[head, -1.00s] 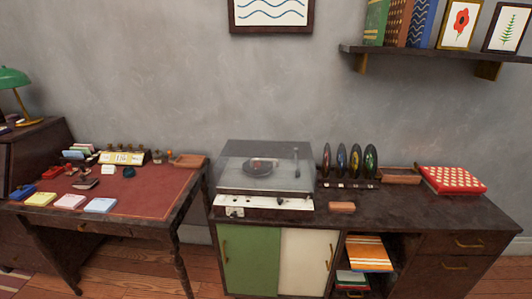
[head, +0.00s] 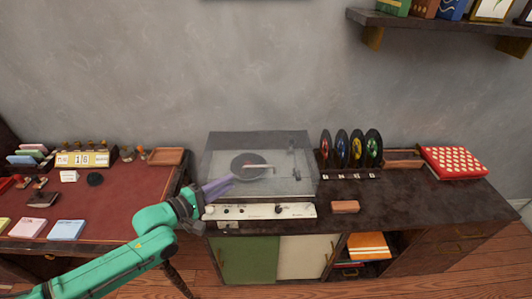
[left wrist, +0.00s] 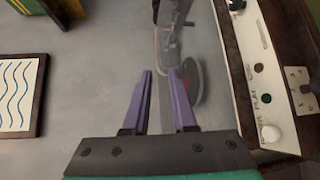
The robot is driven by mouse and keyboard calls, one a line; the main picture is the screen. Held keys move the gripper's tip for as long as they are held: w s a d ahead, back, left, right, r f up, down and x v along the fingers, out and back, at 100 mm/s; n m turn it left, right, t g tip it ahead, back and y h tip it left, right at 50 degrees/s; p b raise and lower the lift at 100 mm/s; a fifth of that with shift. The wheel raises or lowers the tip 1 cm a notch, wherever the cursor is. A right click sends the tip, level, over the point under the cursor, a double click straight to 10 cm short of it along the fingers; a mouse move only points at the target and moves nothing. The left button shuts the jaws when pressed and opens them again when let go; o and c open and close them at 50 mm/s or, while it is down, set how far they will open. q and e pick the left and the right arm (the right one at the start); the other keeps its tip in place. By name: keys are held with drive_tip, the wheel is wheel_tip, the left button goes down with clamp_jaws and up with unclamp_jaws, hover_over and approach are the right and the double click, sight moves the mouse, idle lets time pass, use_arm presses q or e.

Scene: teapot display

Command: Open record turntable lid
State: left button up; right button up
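The record turntable (head: 260,211) stands on the dark cabinet, with a white front panel and knobs. Its clear lid (head: 300,145) is down over the platter, and a dark record (head: 249,166) shows through it. My left gripper (head: 232,182) reaches in from the left, its purple fingers at the lid's front left part; I cannot tell whether they touch it. In the left wrist view the two fingers (left wrist: 160,72) are apart with nothing seen held between them. The front panel (left wrist: 258,75) is to their right there. My right gripper is not in view.
A small brown block (head: 345,207) lies right of the turntable. A rack of colored discs (head: 350,150) and a red patterned box (head: 454,162) stand farther right. A red-topped desk (head: 120,205) with stationery is at left. A shelf (head: 440,28) hangs above right.

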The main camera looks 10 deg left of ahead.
sight(260, 167)
use_arm(q)
drive_tip(key=x, duration=0.9)
drive_tip(key=d+x, duration=0.1)
drive_tip(key=x, duration=0.3)
drive_tip(key=shift+r, duration=0.25)
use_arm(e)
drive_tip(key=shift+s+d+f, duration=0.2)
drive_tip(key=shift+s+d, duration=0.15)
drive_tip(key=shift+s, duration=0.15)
use_arm(q)
drive_tip(key=shift+f, duration=0.1)
clamp_jaws()
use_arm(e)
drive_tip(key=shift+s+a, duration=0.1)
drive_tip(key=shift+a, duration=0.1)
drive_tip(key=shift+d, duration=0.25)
